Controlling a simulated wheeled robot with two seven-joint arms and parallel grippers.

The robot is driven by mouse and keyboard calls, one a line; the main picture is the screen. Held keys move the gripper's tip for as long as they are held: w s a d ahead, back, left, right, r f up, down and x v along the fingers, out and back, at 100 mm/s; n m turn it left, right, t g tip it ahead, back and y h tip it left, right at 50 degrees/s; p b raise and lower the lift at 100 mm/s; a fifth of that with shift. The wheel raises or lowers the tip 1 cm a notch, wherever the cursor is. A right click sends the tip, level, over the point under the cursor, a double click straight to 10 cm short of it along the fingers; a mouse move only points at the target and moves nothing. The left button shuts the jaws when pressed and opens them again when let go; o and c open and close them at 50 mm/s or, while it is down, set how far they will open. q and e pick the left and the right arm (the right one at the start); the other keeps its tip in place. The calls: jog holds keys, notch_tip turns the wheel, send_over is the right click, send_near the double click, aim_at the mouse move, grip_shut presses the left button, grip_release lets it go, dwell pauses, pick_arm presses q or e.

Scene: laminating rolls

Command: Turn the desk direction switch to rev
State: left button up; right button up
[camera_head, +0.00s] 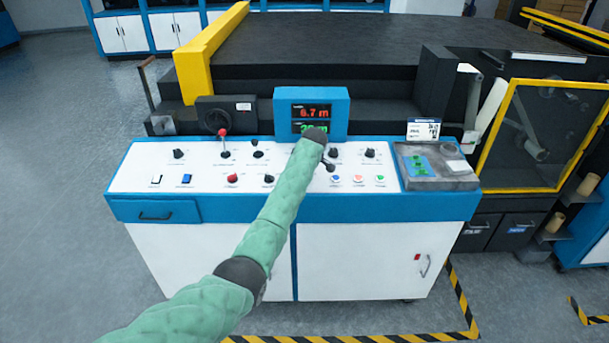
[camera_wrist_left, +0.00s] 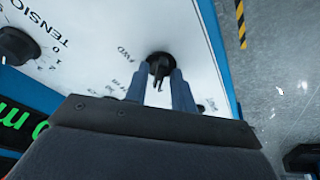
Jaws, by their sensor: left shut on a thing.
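The direction switch (camera_wrist_left: 158,62) is a small black knob on the white desk panel in the left wrist view, with the label FWD beside it to the left. My left gripper (camera_wrist_left: 160,80) is shut on this switch, one finger on each side of it. The fingers hide part of the knob and some nearby lettering, and I cannot tell where it points. In the head view my green left arm reaches over the desk (camera_head: 200,259) to the panel below the display, and its wrist covers most of the gripper. My right gripper is not in view.
The tension knob (camera_wrist_left: 18,45) is near the gripper. The display (camera_head: 311,112) stands behind my wrist. Other knobs, a red-topped lever (camera_head: 223,140) and coloured buttons (camera_head: 358,179) share the panel. A grey tray (camera_head: 466,184) is at its right end. Floor in front is clear.

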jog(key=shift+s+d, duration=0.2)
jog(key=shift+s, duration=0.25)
pick_arm(q)
jog(key=o, duration=0.6)
jog(key=shift+o, duration=0.2)
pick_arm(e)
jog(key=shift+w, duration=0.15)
